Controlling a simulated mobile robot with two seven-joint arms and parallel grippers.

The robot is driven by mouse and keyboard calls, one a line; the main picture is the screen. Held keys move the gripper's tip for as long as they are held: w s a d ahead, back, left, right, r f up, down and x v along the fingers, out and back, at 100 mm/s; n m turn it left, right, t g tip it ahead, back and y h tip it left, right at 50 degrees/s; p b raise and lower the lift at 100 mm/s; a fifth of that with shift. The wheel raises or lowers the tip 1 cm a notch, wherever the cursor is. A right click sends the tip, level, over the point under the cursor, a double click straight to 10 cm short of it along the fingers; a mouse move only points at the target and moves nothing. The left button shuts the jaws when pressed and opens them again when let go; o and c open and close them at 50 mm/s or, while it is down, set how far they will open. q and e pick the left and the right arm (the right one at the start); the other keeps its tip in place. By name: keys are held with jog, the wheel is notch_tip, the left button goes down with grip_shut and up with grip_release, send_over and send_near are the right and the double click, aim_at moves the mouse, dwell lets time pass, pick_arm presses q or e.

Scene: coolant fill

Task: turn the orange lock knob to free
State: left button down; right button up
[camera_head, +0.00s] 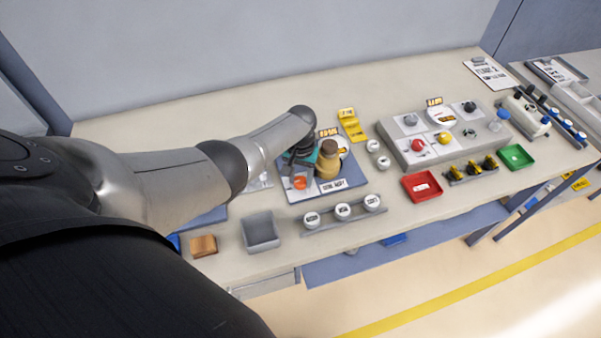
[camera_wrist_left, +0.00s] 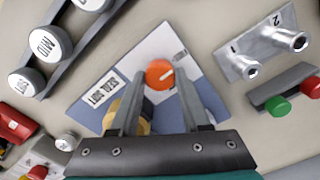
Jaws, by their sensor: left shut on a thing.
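The orange lock knob (camera_head: 300,183) sits on a blue and white plate (camera_head: 345,184) on the bench. In the left wrist view the knob (camera_wrist_left: 159,74) lies between the fingertips of my left gripper (camera_wrist_left: 160,80). My left gripper (camera_head: 297,170) comes down from above and is shut on the knob. A tan and brown bottle-like part (camera_head: 328,162) stands on the same plate beside the gripper; the fingers partly hide it in the wrist view. My right gripper is in neither view.
A grey bin (camera_head: 261,232) and a rail with several white round caps (camera_head: 343,212) lie in front of the plate. A grey panel with knobs (camera_head: 400,158), a red tray (camera_head: 422,195) and a green tray (camera_head: 515,164) are to the right.

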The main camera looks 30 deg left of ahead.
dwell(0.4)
pick_arm(q)
jog(key=shift+c, duration=1.9)
grip_release()
jog(key=shift+r+p, duration=0.35)
jog(key=shift+r, duration=0.15)
notch_tip(320, 180, up, 7)
jog(key=p, duration=0.3)
notch_tip(320, 180, up, 6)
send_over(301, 180)
jog(key=shift+s+r, duration=0.1)
jog(key=shift+r, duration=0.55)
